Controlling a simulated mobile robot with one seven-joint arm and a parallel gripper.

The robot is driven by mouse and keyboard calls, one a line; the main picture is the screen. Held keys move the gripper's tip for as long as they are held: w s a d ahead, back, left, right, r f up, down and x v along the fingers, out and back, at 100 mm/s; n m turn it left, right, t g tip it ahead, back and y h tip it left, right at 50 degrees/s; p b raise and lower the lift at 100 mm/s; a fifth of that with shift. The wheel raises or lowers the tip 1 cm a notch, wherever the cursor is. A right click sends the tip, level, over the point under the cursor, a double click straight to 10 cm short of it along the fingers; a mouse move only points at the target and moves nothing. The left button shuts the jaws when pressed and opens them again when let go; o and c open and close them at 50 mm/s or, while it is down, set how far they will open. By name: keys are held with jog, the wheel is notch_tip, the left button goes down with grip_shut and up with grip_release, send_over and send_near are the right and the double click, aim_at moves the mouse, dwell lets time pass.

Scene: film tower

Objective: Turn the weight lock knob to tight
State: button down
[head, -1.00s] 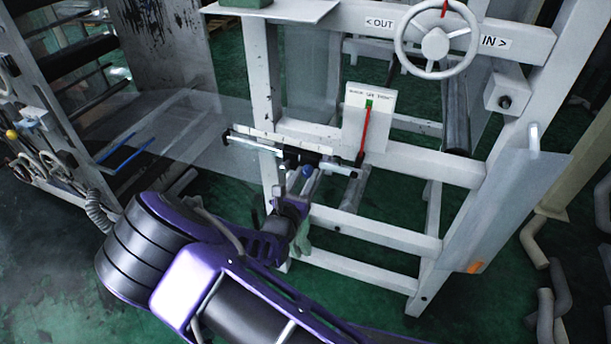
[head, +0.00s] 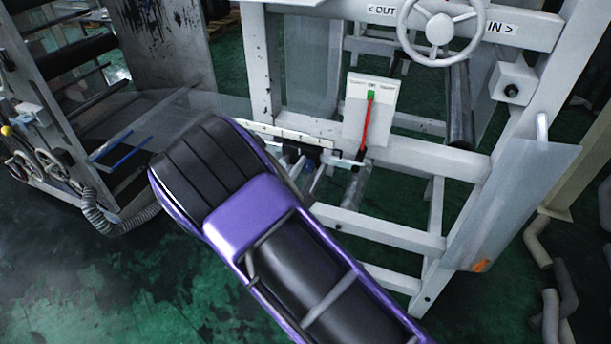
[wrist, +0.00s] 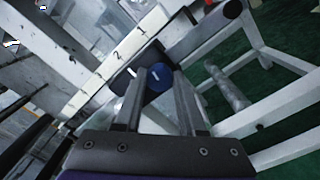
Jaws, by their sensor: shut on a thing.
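The weight lock knob is a round blue knob (wrist: 158,77) with a pale line across its face, in the middle of the wrist view. It sits on a dark weight block beside a white numbered scale bar (wrist: 115,55). My gripper (wrist: 162,84) has its two grey fingers on either side of the knob and is shut on it. The pale line runs roughly sideways in the picture, slightly tilted. In the head view the scale bar (head: 262,130) shows in part, and my purple and black arm hides most of the gripper.
A white plate with a red lever (head: 368,122) stands right of the scale. A white handwheel (head: 441,28) marked OUT and IN is above it. The white frame (head: 425,158) surrounds the work area. A clear sheet (head: 515,200) hangs at the right. Green floor lies open at lower left.

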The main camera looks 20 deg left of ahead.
jog(key=m+b, duration=0.2)
jog(key=m, duration=0.1)
jog(key=shift+d+f+m, duration=0.1)
jog(key=shift+m, duration=0.3)
jog(key=shift+m+h+b, duration=0.3)
jog(key=shift+m+b, duration=0.05)
jog(key=shift+m, duration=1.15)
jog(key=shift+c, duration=2.4)
grip_release()
jog(key=s+a, duration=0.1)
jog(key=s, duration=1.6)
jog(key=shift+s+a+f, duration=0.15)
jog(key=shift+a+f, duration=0.05)
jog(key=shift+a, duration=0.05)
